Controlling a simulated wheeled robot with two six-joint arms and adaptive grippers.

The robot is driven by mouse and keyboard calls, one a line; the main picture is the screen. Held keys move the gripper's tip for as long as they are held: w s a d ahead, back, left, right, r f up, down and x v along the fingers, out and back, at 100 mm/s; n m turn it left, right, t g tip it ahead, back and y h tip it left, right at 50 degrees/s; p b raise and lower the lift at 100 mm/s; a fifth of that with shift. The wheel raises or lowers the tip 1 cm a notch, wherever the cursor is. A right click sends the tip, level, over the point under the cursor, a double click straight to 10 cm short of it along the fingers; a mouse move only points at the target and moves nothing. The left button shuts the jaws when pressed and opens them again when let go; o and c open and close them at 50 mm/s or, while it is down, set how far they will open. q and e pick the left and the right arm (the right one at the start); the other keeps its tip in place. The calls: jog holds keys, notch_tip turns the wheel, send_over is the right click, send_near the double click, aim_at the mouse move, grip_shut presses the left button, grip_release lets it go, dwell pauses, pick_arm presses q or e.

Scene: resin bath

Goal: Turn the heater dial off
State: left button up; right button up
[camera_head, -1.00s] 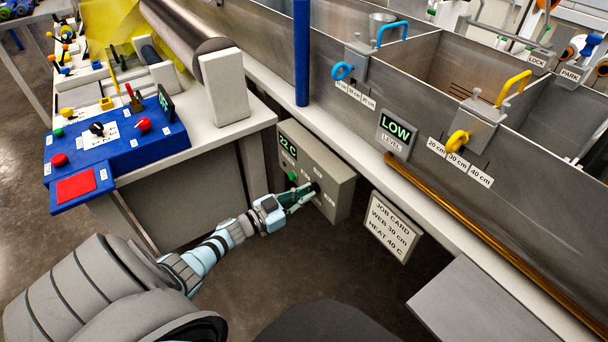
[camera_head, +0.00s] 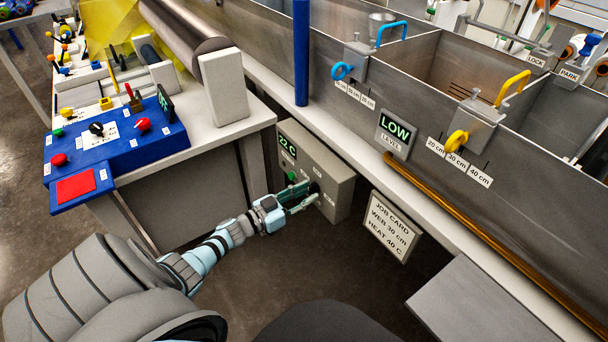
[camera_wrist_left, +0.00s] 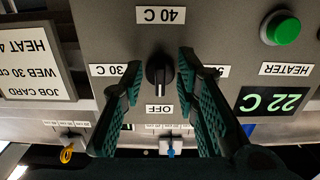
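The heater box (camera_head: 335,184) is a grey unit under the bath's edge, with a display reading 22 C. Its black heater dial (camera_wrist_left: 159,76) shows in the left wrist view, which sees the panel upside down. Labels 40 C, 30 C and OFF (camera_wrist_left: 159,109) surround it; a fourth on the right is partly hidden by a finger. The dial has a white mark, but I cannot tell which end points. My left gripper (camera_head: 303,196) is at the panel. In the left wrist view its fingers (camera_wrist_left: 160,62) are open, one each side of the dial, with gaps. My right gripper is not in view.
A green button (camera_wrist_left: 281,28) sits beside the dial on the panel. A job card (camera_head: 392,227) reading WEB 30 cm, HEAT 40 C hangs right of the box. A blue control console (camera_head: 120,145) stands at left.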

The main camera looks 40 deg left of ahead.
pick_arm(q)
jog(key=v, duration=1.2)
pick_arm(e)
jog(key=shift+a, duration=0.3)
